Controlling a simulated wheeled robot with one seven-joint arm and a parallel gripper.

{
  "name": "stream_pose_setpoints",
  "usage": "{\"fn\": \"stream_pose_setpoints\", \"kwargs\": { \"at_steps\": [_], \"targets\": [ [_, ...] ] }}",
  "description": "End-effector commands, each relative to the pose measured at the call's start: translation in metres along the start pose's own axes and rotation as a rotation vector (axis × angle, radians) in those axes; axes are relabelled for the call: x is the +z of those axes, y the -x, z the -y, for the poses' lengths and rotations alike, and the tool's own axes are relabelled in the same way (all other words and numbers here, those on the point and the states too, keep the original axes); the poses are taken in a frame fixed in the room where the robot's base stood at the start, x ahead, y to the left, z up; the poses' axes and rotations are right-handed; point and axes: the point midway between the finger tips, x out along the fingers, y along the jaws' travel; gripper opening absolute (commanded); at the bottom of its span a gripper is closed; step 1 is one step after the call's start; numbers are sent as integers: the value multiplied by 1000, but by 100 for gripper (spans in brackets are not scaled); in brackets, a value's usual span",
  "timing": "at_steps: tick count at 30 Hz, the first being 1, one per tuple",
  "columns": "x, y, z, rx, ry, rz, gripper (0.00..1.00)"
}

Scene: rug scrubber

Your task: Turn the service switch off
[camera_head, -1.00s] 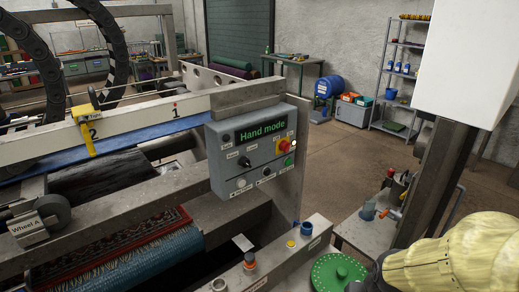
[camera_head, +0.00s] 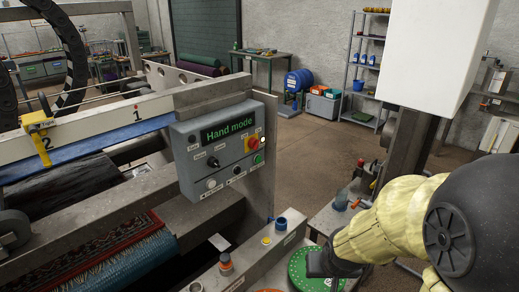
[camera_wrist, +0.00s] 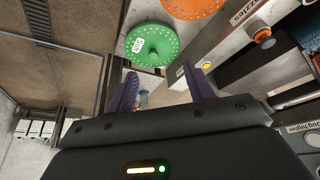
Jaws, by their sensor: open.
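A grey control panel (camera_head: 190,140) with a green "Hand mode" display (camera_head: 228,129) faces me at the middle left of the head view. It carries a red-and-yellow switch (camera_head: 251,143), a black knob (camera_head: 213,162), a green button (camera_head: 258,159) and smaller controls. Their labels are too small to read, so I cannot tell which is the service switch or how it is set. My gripper (camera_wrist: 160,72) is open and empty, with two purple fingers in the wrist view. In the head view my yellow-sleeved arm is at the lower right, apart from the panel.
A green perforated disc (camera_wrist: 149,45) lies near my fingers, with an orange one (camera_wrist: 193,6) beside it. A grey rail with buttons (camera_head: 266,241) runs below the panel. A tall post (camera_head: 403,140) stands to its right. Floor (camera_head: 310,150) is open behind.

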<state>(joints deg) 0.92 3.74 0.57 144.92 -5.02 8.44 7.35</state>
Motion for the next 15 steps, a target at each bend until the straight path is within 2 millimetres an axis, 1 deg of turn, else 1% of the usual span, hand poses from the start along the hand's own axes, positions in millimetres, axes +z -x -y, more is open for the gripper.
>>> {"fn": "stream_pose_setpoints", "kwargs": {
  "at_steps": [1,3,9,12,15],
  "targets": [
    [-17,-6,-1,-4,-17,-55,53],
    [-43,-14,0,-21,-46,-152,53],
    [-114,-27,9,-141,-134,-423,53],
    [-145,-28,18,-239,-180,-543,53],
    [-170,-26,28,-361,-225,-650,53]
  ]
}}
